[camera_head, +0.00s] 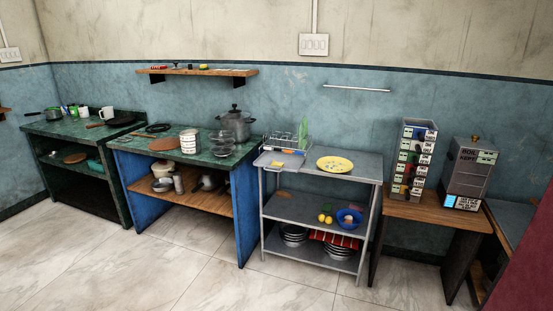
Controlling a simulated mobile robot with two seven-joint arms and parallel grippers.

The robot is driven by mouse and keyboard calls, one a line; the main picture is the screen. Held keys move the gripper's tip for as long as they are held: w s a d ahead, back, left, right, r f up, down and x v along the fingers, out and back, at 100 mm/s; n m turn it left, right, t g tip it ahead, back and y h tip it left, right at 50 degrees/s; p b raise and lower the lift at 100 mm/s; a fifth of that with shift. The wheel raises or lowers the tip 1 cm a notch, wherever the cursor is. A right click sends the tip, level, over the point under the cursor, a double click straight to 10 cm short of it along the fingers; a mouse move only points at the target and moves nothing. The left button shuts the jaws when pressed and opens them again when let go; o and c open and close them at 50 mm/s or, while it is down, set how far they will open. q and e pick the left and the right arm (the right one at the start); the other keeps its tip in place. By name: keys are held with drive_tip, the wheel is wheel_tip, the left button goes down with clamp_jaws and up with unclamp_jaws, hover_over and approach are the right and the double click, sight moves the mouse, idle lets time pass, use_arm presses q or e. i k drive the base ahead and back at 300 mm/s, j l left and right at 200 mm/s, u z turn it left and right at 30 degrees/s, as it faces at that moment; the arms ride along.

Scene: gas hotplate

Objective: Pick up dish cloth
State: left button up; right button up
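I cannot single out the dish cloth with certainty. A red striped piece that looks like cloth (343,241) lies on the lower shelf of the grey metal rack (305,209), above and beside stacked metal dishes. A pale flat tray or board (272,160) with small orange and blue items sits at the left of the rack's top. Neither of my grippers is in view.
On the rack's top are a yellow plate (335,164) and a wire dish stand (290,141). A blue bowl (349,218) and lemons (324,217) sit on its middle shelf. A wooden table (427,211) stands to the right. The tiled floor (190,265) in front is clear.

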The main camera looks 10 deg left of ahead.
sight(274, 164)
drive_tip(key=i+l, duration=0.1)
drive_tip(key=i, duration=0.55)
drive_tip(key=i+u, duration=0.15)
drive_tip(key=i, duration=0.5)
drive_tip(key=i+l, duration=0.2)
drive_tip(key=i, duration=0.45)
drive_tip(key=i+l+u, duration=0.1)
drive_tip(key=i, duration=0.55)
